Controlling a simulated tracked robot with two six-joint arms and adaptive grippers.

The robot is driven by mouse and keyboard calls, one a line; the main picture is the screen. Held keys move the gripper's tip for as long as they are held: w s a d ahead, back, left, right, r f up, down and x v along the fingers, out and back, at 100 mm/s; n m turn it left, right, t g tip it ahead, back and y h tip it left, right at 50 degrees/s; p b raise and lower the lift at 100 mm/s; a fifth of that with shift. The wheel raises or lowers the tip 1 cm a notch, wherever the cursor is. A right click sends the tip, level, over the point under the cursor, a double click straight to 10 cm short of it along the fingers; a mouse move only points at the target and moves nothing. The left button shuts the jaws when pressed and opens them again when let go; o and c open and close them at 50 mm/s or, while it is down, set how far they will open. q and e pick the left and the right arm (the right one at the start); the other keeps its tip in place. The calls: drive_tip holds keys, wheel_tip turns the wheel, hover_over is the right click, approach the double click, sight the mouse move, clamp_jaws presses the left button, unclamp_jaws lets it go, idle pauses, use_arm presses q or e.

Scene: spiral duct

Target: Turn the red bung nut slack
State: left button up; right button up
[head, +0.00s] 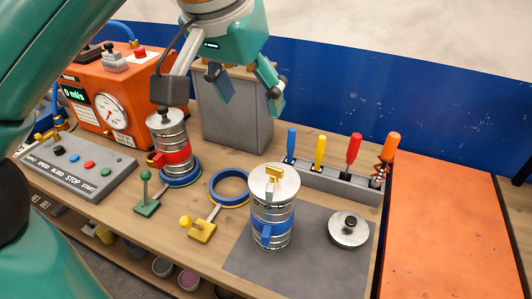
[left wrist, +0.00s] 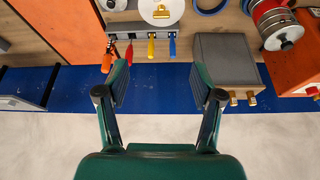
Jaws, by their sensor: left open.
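A metal canister with a red band (head: 174,151) stands at the left of the bench on a blue ring; a dark knob (head: 163,112) is on its top and a red lug (head: 156,160) sticks out at its side. I cannot tell surely which part is the bung nut. The canister also shows in the left wrist view (left wrist: 272,18). My left gripper (head: 246,92) is open and empty, above and to the right of the red-banded canister, near the grey box. Its two fingers also stand apart in the left wrist view (left wrist: 160,84). My right gripper is not in view.
A blue-banded canister (head: 272,213) with a brass top fitting stands on a grey mat (head: 310,240). A round lid (head: 349,229) lies beside it. Behind are a grey box (head: 236,120) and several tools in a rack (head: 335,185). An orange gauge box (head: 100,92) stands left.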

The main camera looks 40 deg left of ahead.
use_arm(q)
drive_tip(key=b, duration=0.4)
approach(275, 168)
drive_tip(key=shift+n, duration=0.4)
drive_tip(key=b+x, duration=0.2)
drive_tip(key=x, duration=0.7)
drive_tip(key=shift+f, duration=0.15)
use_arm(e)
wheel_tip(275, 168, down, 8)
use_arm(q)
drive_tip(key=shift+c, duration=0.4)
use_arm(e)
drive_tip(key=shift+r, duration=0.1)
use_arm(q)
drive_tip(key=c, duration=1.1)
